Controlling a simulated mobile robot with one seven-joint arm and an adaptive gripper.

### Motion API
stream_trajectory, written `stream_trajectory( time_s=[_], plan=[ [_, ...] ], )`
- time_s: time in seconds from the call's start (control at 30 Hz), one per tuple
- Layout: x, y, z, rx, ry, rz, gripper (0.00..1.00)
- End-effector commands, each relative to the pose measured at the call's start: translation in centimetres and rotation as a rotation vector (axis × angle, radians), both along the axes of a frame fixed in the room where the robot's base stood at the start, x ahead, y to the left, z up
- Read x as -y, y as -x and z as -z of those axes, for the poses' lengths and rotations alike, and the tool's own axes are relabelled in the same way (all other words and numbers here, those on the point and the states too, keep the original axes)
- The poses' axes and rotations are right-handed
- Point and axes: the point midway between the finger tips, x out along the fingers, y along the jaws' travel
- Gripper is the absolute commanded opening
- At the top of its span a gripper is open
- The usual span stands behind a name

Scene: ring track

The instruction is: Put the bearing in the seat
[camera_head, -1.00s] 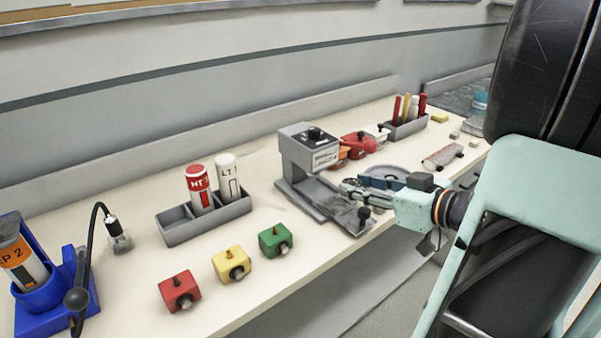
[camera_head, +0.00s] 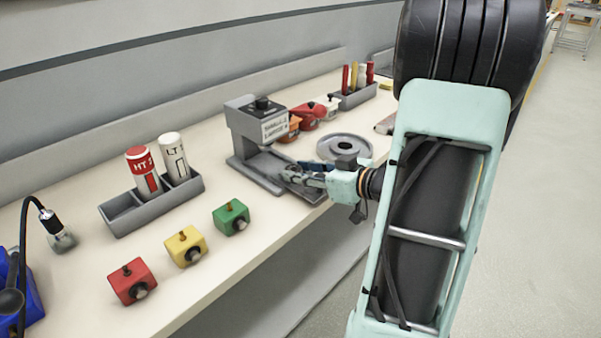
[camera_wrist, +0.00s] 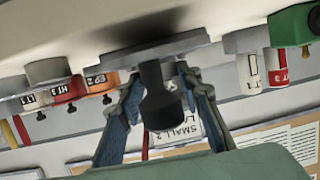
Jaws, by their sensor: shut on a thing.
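My gripper (camera_head: 305,174) is at the front of a grey bench press (camera_head: 262,125), low over its base plate (camera_head: 255,172). In the wrist view its two blue-lined fingers (camera_wrist: 160,92) lie on either side of a black knob (camera_wrist: 163,108) and are shut on it. A flat grey plate (camera_wrist: 120,60) is just beyond the knob. A round grey ring (camera_head: 344,146) with a dark centre lies on the bench beyond my gripper. I cannot tell whether it is the bearing or the seat; no other thing is clearly either one.
Red (camera_head: 131,282), yellow (camera_head: 186,246) and green (camera_head: 231,217) blocks stand along the front edge. Orange and red parts (camera_head: 308,119) and a pen tray (camera_head: 355,98) are behind the press.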

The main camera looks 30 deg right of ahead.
Motion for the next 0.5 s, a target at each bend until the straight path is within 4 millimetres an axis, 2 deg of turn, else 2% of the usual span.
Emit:
stream_trajectory(
  time_s=[0.37,0.4,0.5],
  plan=[
    [0.0,0.0,1.0,-0.002,-0.002,0.0,0.05],
    [0.0,0.1,1.0,-0.004,-0.001,0.0,0.35],
    [0.0,0.1,1.1,-0.007,-0.001,0.0,0.46]
  ],
)
